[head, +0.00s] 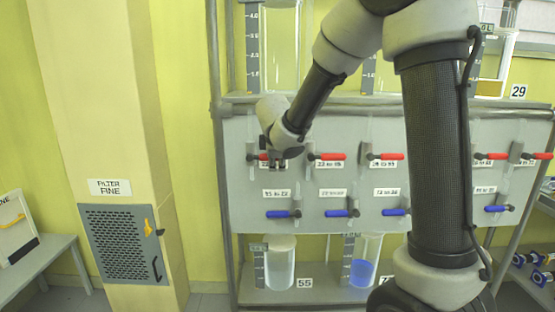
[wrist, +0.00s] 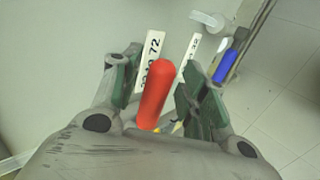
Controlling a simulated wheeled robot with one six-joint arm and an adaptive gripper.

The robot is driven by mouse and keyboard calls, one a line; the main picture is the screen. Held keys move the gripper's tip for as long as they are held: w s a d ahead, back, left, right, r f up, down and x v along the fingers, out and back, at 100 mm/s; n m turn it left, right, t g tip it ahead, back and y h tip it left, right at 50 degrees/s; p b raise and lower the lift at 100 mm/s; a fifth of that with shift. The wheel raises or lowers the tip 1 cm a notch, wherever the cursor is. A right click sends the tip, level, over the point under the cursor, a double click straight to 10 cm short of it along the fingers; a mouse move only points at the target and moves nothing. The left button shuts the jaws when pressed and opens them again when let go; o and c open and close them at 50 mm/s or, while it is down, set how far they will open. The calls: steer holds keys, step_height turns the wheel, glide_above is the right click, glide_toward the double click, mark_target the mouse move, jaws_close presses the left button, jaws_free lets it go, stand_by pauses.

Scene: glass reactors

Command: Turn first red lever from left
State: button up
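The first red lever from the left is mostly hidden by my gripper (head: 276,165) in the head view; a small red part of the lever (head: 261,157) shows beside the fingers. In the wrist view the red lever (wrist: 155,92) lies lengthwise between the two green-padded fingers of my gripper (wrist: 157,88). The fingers stand apart on either side of it, with narrow gaps showing, so the gripper looks open around the lever. The lever appears roughly horizontal.
A second red lever (head: 330,157) and a third red lever (head: 386,157) stand to the right on the grey panel (head: 245,188). A blue lever (head: 281,213) sits below; one blue lever (wrist: 226,65) also shows in the wrist view. Glass vessels stand above and below the panel.

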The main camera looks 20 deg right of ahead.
steer(key=shift+r, duration=0.1)
steer(key=v, duration=1.2)
steer(key=s+d+f+m+g+y, duration=0.1)
steer(key=s+d+m, duration=0.3)
steer(key=s, duration=0.5)
steer(key=s+d+f+m+g+y, duration=0.1)
steer(key=s+d+m, duration=0.3)
steer(key=s, duration=0.6)
steer(key=s+d+f+m+g+y, duration=0.1)
steer(key=s+d+m, duration=0.3)
steer(key=s, duration=0.6)
steer(key=shift+f+m+g, duration=0.5)
steer(key=shift+f+m, duration=0.4)
steer(key=shift+m, duration=0.2)
